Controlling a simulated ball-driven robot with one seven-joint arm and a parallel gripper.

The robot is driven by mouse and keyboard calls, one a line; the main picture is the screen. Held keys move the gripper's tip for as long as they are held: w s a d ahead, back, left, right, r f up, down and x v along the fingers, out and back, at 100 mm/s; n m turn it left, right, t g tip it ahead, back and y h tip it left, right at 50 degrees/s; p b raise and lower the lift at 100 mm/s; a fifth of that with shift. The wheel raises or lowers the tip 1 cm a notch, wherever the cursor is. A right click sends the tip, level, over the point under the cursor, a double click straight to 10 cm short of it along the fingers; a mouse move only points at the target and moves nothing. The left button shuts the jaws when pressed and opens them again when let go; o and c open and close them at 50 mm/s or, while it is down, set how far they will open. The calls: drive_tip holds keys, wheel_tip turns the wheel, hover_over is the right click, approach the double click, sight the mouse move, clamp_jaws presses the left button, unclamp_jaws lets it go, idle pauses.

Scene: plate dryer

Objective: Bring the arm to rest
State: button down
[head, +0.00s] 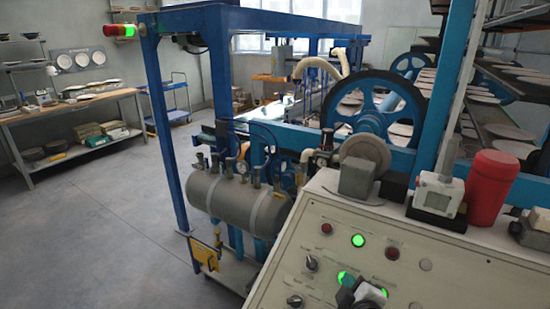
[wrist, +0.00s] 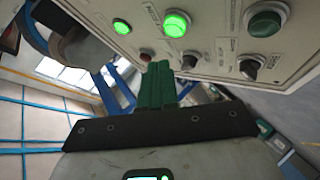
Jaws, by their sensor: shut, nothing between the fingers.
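My gripper (head: 350,280) shows at the bottom edge of the head view, in front of the lower part of the cream control panel (head: 277,268). In the wrist view, its two green fingers (wrist: 161,72) are together and hold nothing. Their tips point toward the panel face (wrist: 205,58), close to its edge in that picture. Whether they touch it, I cannot tell. Most of my arm is out of the head view.
The panel carries knobs and lit green buttons (head: 358,241). A red canister (head: 491,187) and a grey-white box (head: 438,194) stand on top. Behind are a grey tank (head: 235,205) and blue frame (head: 170,130). Open floor (head: 100,240) lies left.

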drive_tip(key=s+d+f+m+g, duration=0.1)
drive_tip(key=s+f+m, duration=0.1)
drive_tip(key=s, duration=0.2)
drive_tip(key=s+d+f+m+g, duration=0.2)
drive_tip(key=s, duration=0.2)
drive_tip(key=s+d+f+m+g, duration=0.1)
drive_tip(key=s+f+m, duration=0.1)
drive_tip(key=s, duration=0.2)
drive_tip(key=shift+s+d+f+g, duration=0.3)
drive_tip(key=shift+s+f, duration=0.05)
drive_tip(key=shift+s, duration=0.05)
drive_tip(key=s+d+f+m+g+b, duration=0.1)
drive_tip(key=s+f+g, duration=0.1)
drive_tip(key=s+f, duration=0.2)
drive_tip(key=s+f+m+g+y+b, duration=0.1)
drive_tip(key=s+f+m+g, duration=0.1)
drive_tip(key=s, duration=0.8)
drive_tip(key=s+d+f+m+g+b, duration=0.1)
drive_tip(key=s+f+m+g+b, duration=0.1)
drive_tip(key=s+f, duration=0.4)
drive_tip(key=shift+s+d+f+g, duration=0.15)
drive_tip(key=shift+s+d+g, duration=0.2)
drive_tip(key=shift+s+g, duration=0.65)
